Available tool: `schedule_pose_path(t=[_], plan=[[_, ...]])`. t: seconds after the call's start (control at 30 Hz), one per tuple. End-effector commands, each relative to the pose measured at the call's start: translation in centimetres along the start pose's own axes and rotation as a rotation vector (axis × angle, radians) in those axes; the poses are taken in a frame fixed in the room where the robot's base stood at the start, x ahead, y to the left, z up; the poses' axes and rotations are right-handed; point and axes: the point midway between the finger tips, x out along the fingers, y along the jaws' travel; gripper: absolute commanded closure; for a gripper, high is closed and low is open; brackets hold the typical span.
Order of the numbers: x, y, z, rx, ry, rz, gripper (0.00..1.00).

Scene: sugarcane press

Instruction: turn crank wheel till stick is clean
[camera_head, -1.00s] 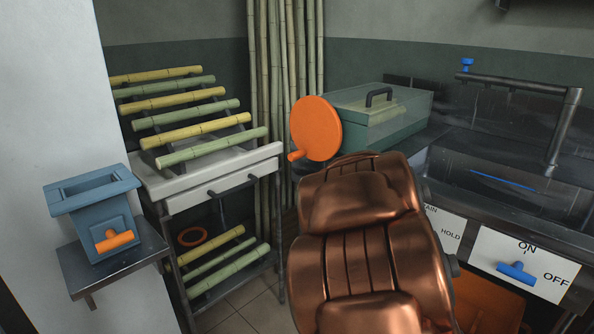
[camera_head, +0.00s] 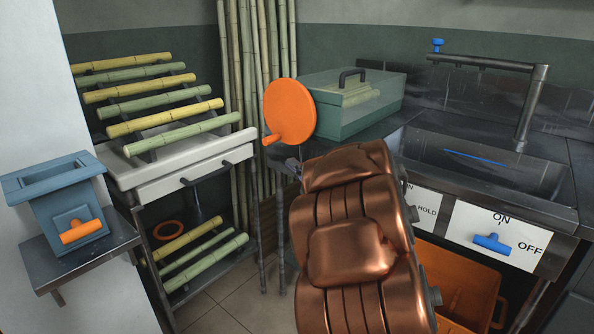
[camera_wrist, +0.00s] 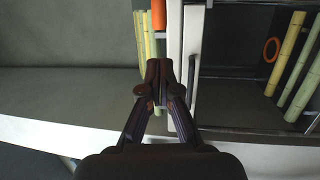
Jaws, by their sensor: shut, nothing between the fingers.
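The crank wheel (camera_head: 291,106) is an orange disc with a peg handle (camera_head: 273,139) at its lower left. It sits on the left end of the green press box (camera_head: 340,120), which has a clear cover and a black handle on top. Pale green cane shows dimly through the cover; I cannot tell how clean it is. In the wrist view my gripper (camera_wrist: 158,66) is shut and empty, its fingertips pointing up the picture. An orange piece (camera_wrist: 158,14), likely part of the wheel, shows beyond the tips, apart from them. In the head view my arm mostly hides the gripper.
A rack with several bamboo canes (camera_head: 165,117) stands left over a drawer unit (camera_head: 190,180). A blue box (camera_head: 60,205) with an orange handle sits on a side shelf. A sink (camera_head: 490,170) and a blue switch (camera_head: 492,244) are right. An orange bin (camera_head: 460,285) stands below.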

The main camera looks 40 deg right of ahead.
Motion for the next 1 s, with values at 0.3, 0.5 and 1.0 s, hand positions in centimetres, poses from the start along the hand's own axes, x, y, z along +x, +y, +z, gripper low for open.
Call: schedule_pose_path(t=[0.3, 0.5, 1.0], plan=[[5.0, -0.2, -0.1, 0.000, 0.004, 0.002, 1.00], [7.7, -0.2, -0.1, 0.000, 0.002, 0.001, 1.00], [10.3, 0.0, 0.0, -0.001, 0.000, 0.001, 1.00]])
